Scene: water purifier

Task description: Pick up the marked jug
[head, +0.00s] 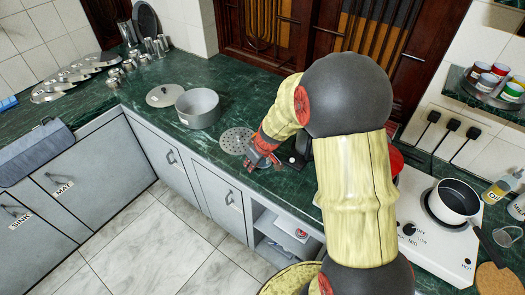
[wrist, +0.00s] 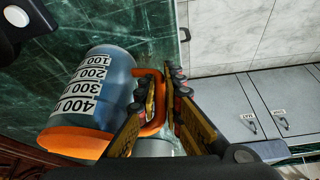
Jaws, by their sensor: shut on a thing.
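The marked jug (wrist: 122,78) fills the left of the wrist view. It has a clear bluish body, a white scale from 100 to 400, an orange rim and an orange handle (wrist: 152,72). My gripper (wrist: 164,88) has its two fingers on either side of the handle and is shut on it. In the head view my gripper (head: 262,158) is above the front part of the green counter. The jug cannot be made out there. I cannot tell whether its base touches the counter.
A grey pot (head: 199,108) with its lid (head: 165,95) beside it and a perforated metal disc (head: 237,140) lie left of my gripper. A white stove (head: 425,235) with a saucepan (head: 457,198) is to the right. Grey cabinets (head: 166,158) run below the counter's front edge.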

